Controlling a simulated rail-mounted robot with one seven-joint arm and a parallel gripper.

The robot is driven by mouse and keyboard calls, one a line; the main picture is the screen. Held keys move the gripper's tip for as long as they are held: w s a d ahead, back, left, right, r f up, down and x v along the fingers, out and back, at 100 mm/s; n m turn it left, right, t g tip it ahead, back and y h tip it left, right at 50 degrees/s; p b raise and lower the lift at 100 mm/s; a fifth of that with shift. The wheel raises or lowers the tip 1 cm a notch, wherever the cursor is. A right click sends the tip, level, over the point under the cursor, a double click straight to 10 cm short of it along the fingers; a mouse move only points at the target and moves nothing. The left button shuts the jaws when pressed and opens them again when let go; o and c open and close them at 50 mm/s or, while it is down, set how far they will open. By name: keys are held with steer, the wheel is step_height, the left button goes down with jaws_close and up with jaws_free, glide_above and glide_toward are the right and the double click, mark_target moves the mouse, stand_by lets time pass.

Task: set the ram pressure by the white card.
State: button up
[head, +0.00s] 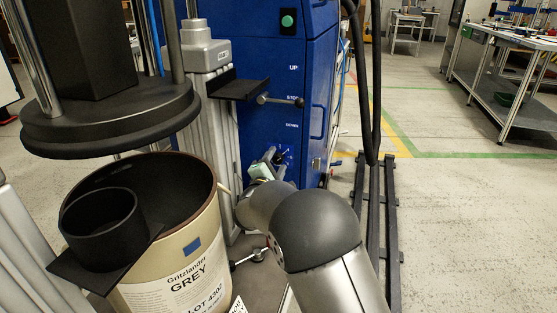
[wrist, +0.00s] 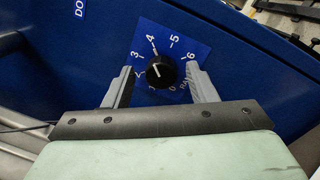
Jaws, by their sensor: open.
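The black round ram pressure knob (wrist: 161,73) sits on a blue dial plate (wrist: 183,48) with white numbers up to 6. A pale mark shows on the knob, but I cannot tell exactly which number it points to. My gripper (wrist: 160,70) is open, with one finger on each side of the knob; I cannot tell whether they touch it. In the head view my gripper (head: 264,171) is at the lower front of the blue cabinet (head: 280,135), with the dial mostly hidden. A white card (head: 238,306) with black letters is cut off at the bottom edge; its text is not readable.
A cream drum (head: 185,262) labelled Gritzlander GREY stands at left under a dark round plate (head: 110,122). A lever (head: 280,100) marked UP, STOP, DOWN sticks out above my gripper. Black hoses (head: 368,90) hang at right.

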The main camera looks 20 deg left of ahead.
steer(key=r, duration=0.1)
steer(key=r+p, duration=0.1)
steer(key=r, duration=0.1)
steer(key=r+p, duration=0.1)
steer(key=shift+s+d+r, duration=0.2)
steer(key=shift+s+r, duration=0.1)
steer(key=shift+s, duration=0.05)
steer(key=s+d+r+p, duration=0.4)
steer(key=s+d+r, duration=0.3)
steer(key=s, duration=0.4)
steer(key=shift+s+r, duration=0.15)
steer(key=shift+r, duration=0.5)
steer(key=a+f+n+g+y+p, duration=0.1)
steer(key=a+f+n+p, duration=0.5)
steer(key=f+n+p, duration=0.5)
steer(key=shift+n, duration=0.7)
steer(key=w+b, duration=0.1)
steer(key=w, duration=0.3)
steer(key=w+f+b, duration=0.1)
steer(key=w+b, duration=0.1)
steer(key=w, duration=0.1)
steer(key=w+a+b, duration=0.1)
steer(key=w, duration=0.3)
steer(key=shift+w+f, duration=0.3)
steer(key=shift+f, duration=0.05)
